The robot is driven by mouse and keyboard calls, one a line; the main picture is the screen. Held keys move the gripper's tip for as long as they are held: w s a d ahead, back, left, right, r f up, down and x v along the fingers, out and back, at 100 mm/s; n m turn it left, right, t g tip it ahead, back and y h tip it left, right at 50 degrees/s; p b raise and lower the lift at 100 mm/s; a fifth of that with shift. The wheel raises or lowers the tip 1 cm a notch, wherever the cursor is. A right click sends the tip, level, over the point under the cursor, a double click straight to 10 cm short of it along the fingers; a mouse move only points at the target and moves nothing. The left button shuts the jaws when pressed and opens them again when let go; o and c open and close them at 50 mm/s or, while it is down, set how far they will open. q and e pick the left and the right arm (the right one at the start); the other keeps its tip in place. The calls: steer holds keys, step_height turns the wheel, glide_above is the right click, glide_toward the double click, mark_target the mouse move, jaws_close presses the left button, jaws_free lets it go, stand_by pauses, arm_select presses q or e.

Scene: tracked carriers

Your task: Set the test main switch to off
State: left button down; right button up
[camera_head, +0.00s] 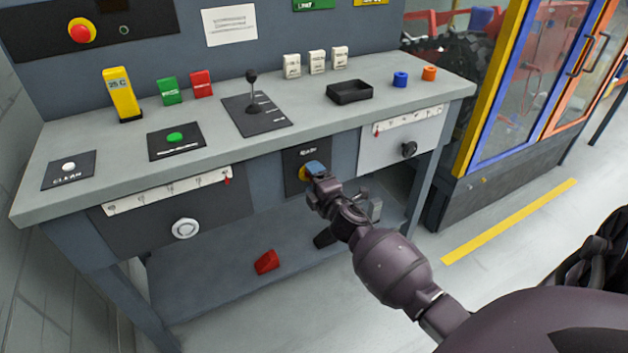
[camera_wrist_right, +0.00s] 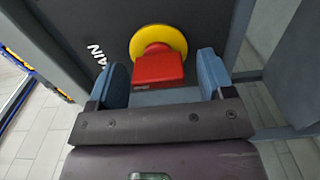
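The main switch is a red handle (camera_wrist_right: 158,70) on a round yellow plate (camera_wrist_right: 172,34), mounted on a dark panel with the white letters "MAIN". In the head view the panel (camera_head: 293,158) is on the bench front, and a bit of the yellow plate (camera_head: 302,173) shows; my gripper hides the red handle there. My right gripper (camera_head: 315,168) is at the switch. In the right wrist view its two blue fingers (camera_wrist_right: 164,78) are apart, one on each side of the red handle. The left finger is close to the handle; I cannot tell if it touches. My left gripper is not in view.
The bench top (camera_head: 330,115) above carries a lever (camera_head: 252,90), a black tray (camera_head: 349,91), colored blocks and buttons. A red piece (camera_head: 267,262) lies on the lower shelf.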

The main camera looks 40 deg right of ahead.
arm_select(q)
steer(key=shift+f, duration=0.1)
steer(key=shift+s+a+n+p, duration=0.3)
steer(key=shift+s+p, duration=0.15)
steer(key=shift+p, duration=0.25)
arm_select(e)
steer(key=v, duration=1)
steer(key=shift+s, duration=0.4)
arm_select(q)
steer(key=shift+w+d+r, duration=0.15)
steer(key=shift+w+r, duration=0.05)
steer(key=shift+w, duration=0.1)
